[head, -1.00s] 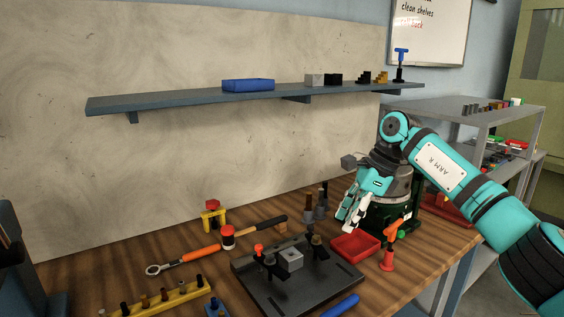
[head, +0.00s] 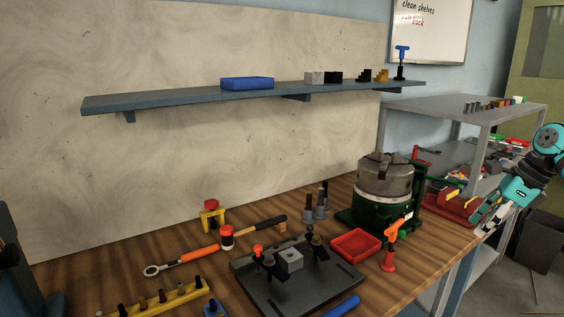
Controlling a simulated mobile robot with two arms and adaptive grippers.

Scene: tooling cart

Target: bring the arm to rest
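My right gripper (head: 487,217) is at the right side of the head view, beyond the right end of the wooden bench (head: 110,272). It points down and to the left, and nothing shows held in it. Its fingers are seen at an angle and small, so their opening is unclear. My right arm is folded at the right edge of the picture. My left gripper is not in view.
On the bench are a rotary chuck (head: 386,178) on a green base, a red tray (head: 355,244), a black fixture plate (head: 300,287) and a hammer (head: 255,230). A grey cart (head: 440,108) stands behind my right gripper. A wall shelf (head: 190,98) runs above.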

